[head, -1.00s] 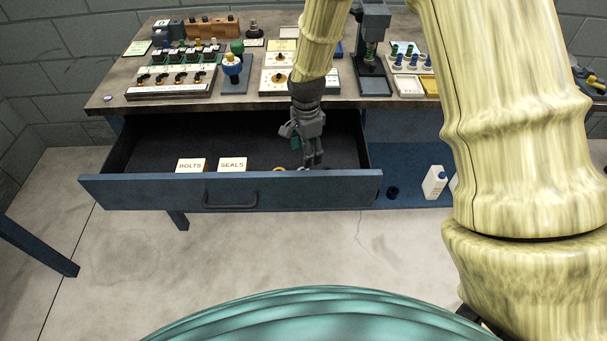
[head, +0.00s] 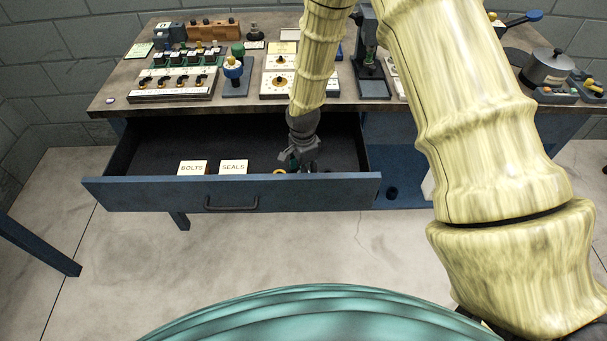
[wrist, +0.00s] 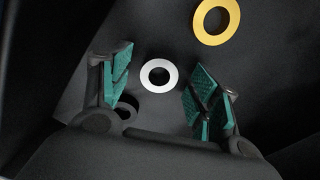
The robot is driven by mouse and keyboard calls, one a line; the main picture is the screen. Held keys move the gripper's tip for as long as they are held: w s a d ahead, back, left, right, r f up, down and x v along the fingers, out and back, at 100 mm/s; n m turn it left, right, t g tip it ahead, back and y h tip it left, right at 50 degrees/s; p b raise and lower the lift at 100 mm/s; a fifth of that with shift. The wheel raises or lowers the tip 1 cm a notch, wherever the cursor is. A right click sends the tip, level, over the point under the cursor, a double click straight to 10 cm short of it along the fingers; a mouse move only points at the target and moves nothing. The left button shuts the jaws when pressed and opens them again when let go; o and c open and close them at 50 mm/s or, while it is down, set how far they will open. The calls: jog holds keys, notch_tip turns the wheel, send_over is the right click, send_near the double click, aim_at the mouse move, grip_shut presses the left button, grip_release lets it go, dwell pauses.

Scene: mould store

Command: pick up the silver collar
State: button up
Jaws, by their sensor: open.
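The silver collar (wrist: 146,82), a flat pale ring, lies on the dark drawer floor in the wrist view, between and slightly beyond my open fingers. My gripper (wrist: 158,90) is open and empty, its green pads apart on either side of the ring and not touching it. In the head view my gripper (head: 302,160) is down inside the open drawer near its right front. The silver collar cannot be made out there; the gripper and drawer front hide that spot.
A yellow ring (wrist: 216,20) lies close beyond the silver collar. The drawer front (head: 150,193) stands near my gripper. Boxes marked BOLTS (head: 192,168) and SEALS (head: 233,167) sit to its left. The bench top (head: 120,85) above the drawer holds several devices.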

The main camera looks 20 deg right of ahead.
jog(key=shift+f, duration=0.2)
jog(key=c, duration=1.2)
notch_tip(320, 180, up, 15)
jog(key=p, duration=0.2)
jog(key=shift+p, duration=0.3)
dwell(0.5)
dwell(0.5)
